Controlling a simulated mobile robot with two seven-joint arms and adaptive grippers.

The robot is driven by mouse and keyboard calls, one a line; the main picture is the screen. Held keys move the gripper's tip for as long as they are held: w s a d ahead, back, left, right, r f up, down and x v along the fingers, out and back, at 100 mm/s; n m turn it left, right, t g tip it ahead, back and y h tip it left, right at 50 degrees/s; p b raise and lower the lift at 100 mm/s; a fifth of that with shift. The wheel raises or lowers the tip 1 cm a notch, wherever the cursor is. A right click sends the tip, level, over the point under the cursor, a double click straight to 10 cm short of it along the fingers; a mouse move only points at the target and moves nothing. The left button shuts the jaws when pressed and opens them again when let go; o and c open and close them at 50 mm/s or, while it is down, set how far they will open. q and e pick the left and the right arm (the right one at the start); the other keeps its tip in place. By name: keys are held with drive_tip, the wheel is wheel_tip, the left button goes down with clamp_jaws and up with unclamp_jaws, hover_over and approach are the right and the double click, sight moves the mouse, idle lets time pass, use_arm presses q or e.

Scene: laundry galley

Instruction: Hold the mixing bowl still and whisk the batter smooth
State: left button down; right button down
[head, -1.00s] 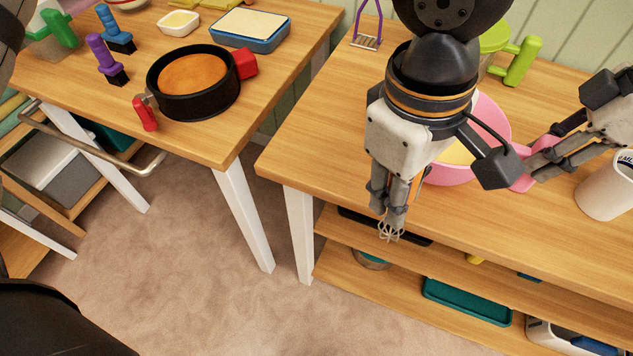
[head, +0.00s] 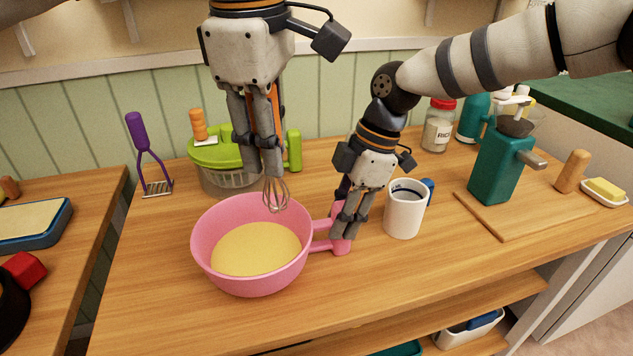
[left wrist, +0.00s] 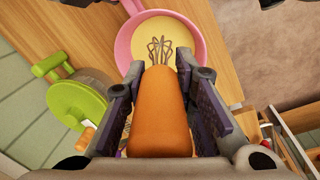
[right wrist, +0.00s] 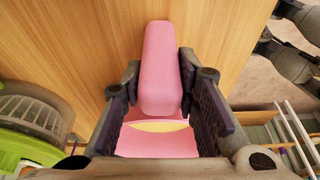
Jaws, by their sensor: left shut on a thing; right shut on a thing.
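The pink mixing bowl (head: 207,262) stands upright on the wooden table with smooth-looking pale yellow batter (head: 255,250) in it. My right gripper (head: 347,228) is shut on the bowl's pink handle (right wrist: 160,65), to the right of the bowl. My left gripper (head: 264,165) is shut on the whisk's orange handle (left wrist: 160,115), which points downward. The whisk's wire end (head: 277,193) hangs at the bowl's far right rim in the head view, apart from the batter. In the left wrist view the wires lie across the batter (left wrist: 168,40).
A white mug (head: 404,212) stands close to the right of my right gripper. A green-lidded spinner (head: 222,155) and a purple masher (head: 140,140) stand behind the bowl. A teal grinder (head: 497,165) is on a board at right. The table's front strip is clear.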

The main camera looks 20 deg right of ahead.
use_arm(q)
drive_tip(key=w+a+f+m, duration=0.2)
drive_tip(key=w+a+f, duration=0.1)
drive_tip(key=a+f, duration=0.1)
drive_tip(key=shift+w+a+f+m, duration=0.15)
drive_tip(key=shift+w+m, duration=0.1)
drive_tip(key=shift+m, duration=0.15)
drive_tip(key=c, duration=1.9)
unclamp_jaws()
clamp_jaws()
drive_tip(key=shift+g+y, duration=0.3)
drive_tip(key=shift+g, duration=0.4)
